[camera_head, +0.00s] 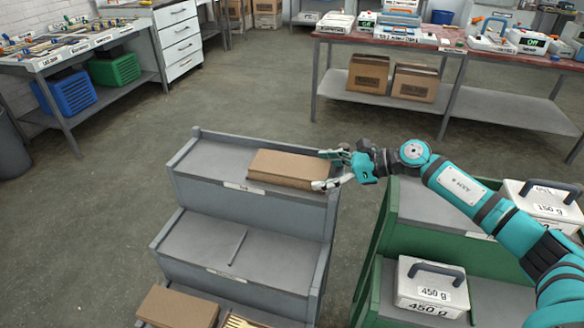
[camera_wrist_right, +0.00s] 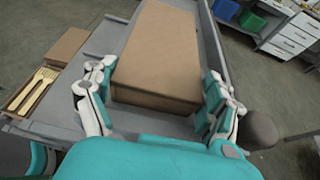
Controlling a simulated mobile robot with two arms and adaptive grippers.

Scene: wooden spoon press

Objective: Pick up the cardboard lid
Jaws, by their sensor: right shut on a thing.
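The cardboard lid (camera_head: 285,168) is a flat brown piece lying on the top step of the grey stepped rack. It also shows in the right wrist view (camera_wrist_right: 162,50), between the fingers. My right gripper (camera_head: 323,170) is at the lid's right end, with one finger on each long side. In the right wrist view, the gripper (camera_wrist_right: 158,76) is shut on the lid. Whether the lid is lifted off the step cannot be told. My left gripper is not in view.
The grey rack (camera_head: 245,258) has a thin grey bar (camera_head: 238,247) on its middle step. Its lowest step holds another brown cardboard piece (camera_head: 178,307) and wooden utensils (camera_head: 240,322).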

